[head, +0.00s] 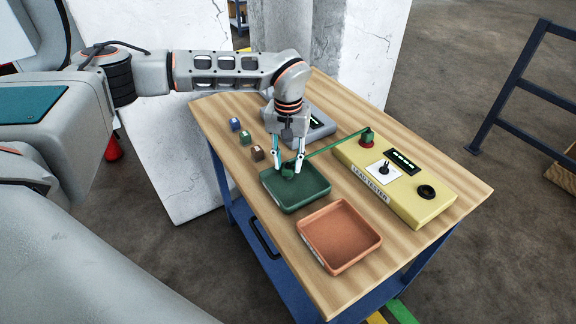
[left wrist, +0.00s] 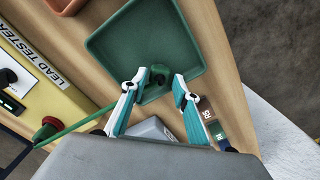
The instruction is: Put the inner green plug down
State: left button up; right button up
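The green tray (head: 300,200) lies near the table's left edge. A green plug (head: 288,170) is at its far end, on a green lead (head: 335,144) that runs to the yellow lead tester (head: 405,190). Another green plug (head: 367,136) sits on the tester's red socket. My left gripper (head: 287,163) points down at the tray, its fingers apart. In the left wrist view the plug (left wrist: 158,73) shows just beyond and between the fingertips (left wrist: 155,88), with gaps on both sides. I cannot tell whether it touches the tray floor. My right gripper is out of view.
An orange tray (head: 340,238) is in front of the green one. Small labelled blue (head: 235,124), green (head: 245,137) and brown (head: 257,153) blocks stand along the left edge. A grey device (head: 318,124) is behind my gripper. Bare wood lies right of the orange tray.

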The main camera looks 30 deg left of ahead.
aim_at(288, 167)
pick_arm(q)
notch_tip(288, 167, up, 10)
dwell(0.4)
dwell(0.4)
